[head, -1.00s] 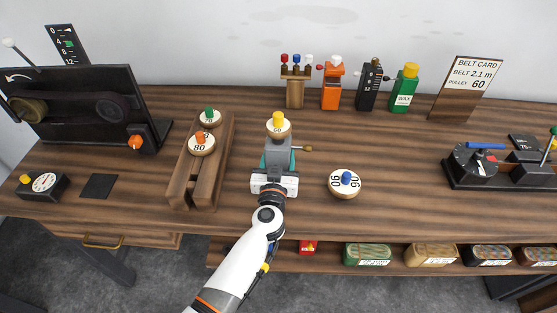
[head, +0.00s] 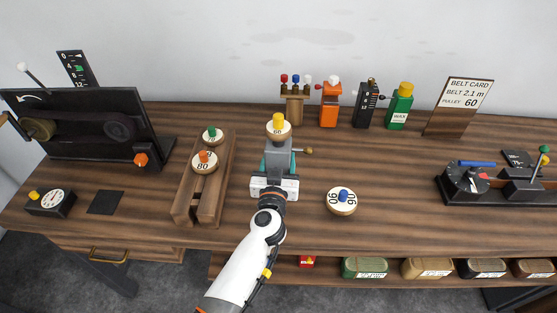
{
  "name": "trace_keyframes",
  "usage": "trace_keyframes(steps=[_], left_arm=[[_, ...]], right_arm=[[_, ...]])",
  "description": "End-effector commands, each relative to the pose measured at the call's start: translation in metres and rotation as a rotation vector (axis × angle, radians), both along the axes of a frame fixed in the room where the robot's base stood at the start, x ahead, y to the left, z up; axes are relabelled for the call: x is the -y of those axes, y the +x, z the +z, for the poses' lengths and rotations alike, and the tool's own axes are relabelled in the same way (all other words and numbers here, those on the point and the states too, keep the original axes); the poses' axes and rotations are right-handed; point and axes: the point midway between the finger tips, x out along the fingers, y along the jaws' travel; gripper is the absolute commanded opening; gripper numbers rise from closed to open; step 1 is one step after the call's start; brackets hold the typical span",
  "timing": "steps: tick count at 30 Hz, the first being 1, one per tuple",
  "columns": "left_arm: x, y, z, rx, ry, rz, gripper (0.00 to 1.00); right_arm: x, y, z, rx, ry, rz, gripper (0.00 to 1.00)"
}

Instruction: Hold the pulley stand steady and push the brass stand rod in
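The grey pulley stand (head: 278,155) stands upright mid-table, with a wooden pulley marked 60 (head: 279,133) and its yellow knob on top. The brass stand rod (head: 303,151) sticks out from the stand's right side, with a round knob at its outer end. My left gripper (head: 278,162) reaches in from the front, with a teal finger on each side of the stand. The fingers appear closed against its sides; the contact faces are hidden. My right gripper is not in view.
A pulley marked 90 (head: 341,201) lies to the right of the stand. A wooden rack (head: 186,206) with two pulleys stands to the left. Small tools and bottles line the back, and a lever device (head: 490,190) is at far right.

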Motion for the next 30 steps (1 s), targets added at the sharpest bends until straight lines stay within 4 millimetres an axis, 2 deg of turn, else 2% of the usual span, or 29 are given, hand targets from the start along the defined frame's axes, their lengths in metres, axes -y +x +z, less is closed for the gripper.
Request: trace_keyframes(steps=[1, 21, 30], left_arm=[[0.0, 0.0, -0.006, 0.005, 0.001, -0.001, 0.14], [0.0, 0.0, -0.066, 0.005, 0.001, -0.001, 0.14], [0.0, 0.0, -0.077, 0.006, 0.0, -0.001, 0.14]], right_arm=[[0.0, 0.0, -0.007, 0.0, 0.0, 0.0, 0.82], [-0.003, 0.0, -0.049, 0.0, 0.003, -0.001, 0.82], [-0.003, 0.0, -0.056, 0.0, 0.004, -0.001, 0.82]])
